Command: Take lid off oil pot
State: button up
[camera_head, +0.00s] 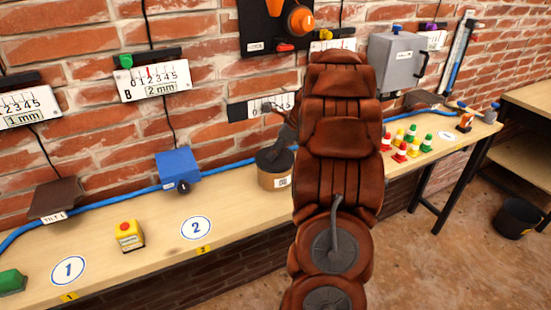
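The oil pot (271,181) is a tan, round pot with a small label on its front, standing on the bench. Its dark lid (265,159) sits on top of the pot. My gripper (284,145), dark grey, points down at the lid from above and to the right. Its tips are at or very near the top of the lid, and any knob there is hidden. The gripper is small and dark against the lid, so I cannot tell whether its fingers are open or shut. My brown arm hides the bench to the right of the pot.
A blue box (177,166) and a yellow box with a red button (129,236) are left of the pot. A blue hose (105,200) runs along the wall. Several small coloured cones (401,153) stand right of my arm. The bench front around marker 2 (196,228) is clear.

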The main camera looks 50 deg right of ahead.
grip_shut()
